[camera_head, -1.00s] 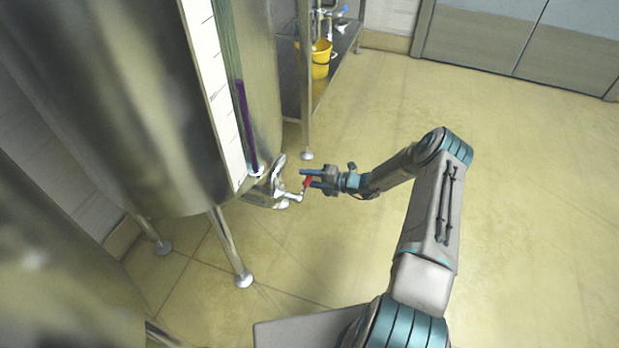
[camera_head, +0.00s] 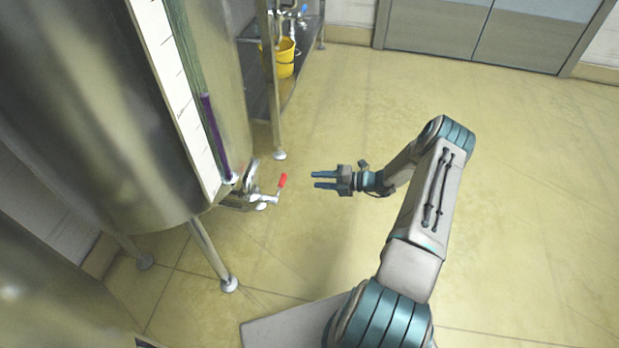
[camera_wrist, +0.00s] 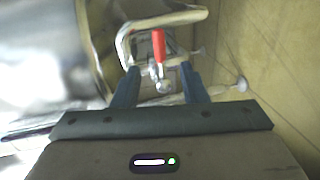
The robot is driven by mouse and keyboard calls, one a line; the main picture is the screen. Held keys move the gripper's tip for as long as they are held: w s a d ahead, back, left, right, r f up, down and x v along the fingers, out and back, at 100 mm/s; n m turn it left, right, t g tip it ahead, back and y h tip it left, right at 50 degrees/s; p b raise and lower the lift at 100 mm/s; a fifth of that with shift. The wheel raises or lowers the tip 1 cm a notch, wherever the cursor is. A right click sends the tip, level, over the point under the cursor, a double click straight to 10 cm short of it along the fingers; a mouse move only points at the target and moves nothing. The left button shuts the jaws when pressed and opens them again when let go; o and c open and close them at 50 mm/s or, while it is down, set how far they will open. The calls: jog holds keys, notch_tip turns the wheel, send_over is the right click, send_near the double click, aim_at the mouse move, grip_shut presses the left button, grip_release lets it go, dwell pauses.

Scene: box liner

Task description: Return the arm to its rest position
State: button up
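My gripper (camera_head: 325,180) is at the end of my outstretched arm, to the right of the steel tank (camera_head: 150,120). Its two blue fingers are apart with nothing between them. It also shows in the wrist view (camera_wrist: 160,88), with a finger on each side. A valve (camera_head: 250,192) with a red handle (camera_head: 282,181) is low on the tank, and a gap of floor separates it from the fingertips. In the wrist view the red handle (camera_wrist: 159,46) stands ahead, beyond the fingers.
A metal stand (camera_head: 272,90) with a yellow bucket (camera_head: 284,58) is behind the tank. Grey cabinets (camera_head: 480,35) line the back wall. The tank's legs (camera_head: 212,255) reach the floor near the valve. The tiled floor to the right (camera_head: 540,200) is clear.

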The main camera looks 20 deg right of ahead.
jog(key=shift+s+d, duration=0.1)
jog(key=shift+d, duration=0.1)
dwell(0.4)
jog(key=s+a+r+n+g+h+p, duration=0.2)
jog(key=s+a+r+n+g+p, duration=0.15)
jog(key=r+n, duration=0.6)
jog(key=s+a+r+n+g+h+p, duration=0.25)
jog(key=r+n+p, duration=0.25)
jog(key=r, duration=1)
jog(key=s+a+r+n+g+h+p, duration=0.25)
jog(key=r+n+p, duration=0.25)
jog(key=r+n, duration=0.5)
jog(key=s+r+n+t+h+p, duration=0.2)
jog(key=s+r+n+p, duration=0.4)
jog(key=r, duration=0.8)
jog(key=s+a+r+n+t+h+p, duration=0.1)
jog(key=s+r+n+h+p, duration=0.3)
jog(key=s+r+n, duration=0.7)
jog(key=s+r+p, duration=0.2)
jog(key=s+r, duration=0.1)
jog(key=r, duration=0.1)
jog(key=shift+t+h+p, duration=0.35)
jog(key=shift+h, duration=0.05)
jog(key=shift+s, duration=0.2)
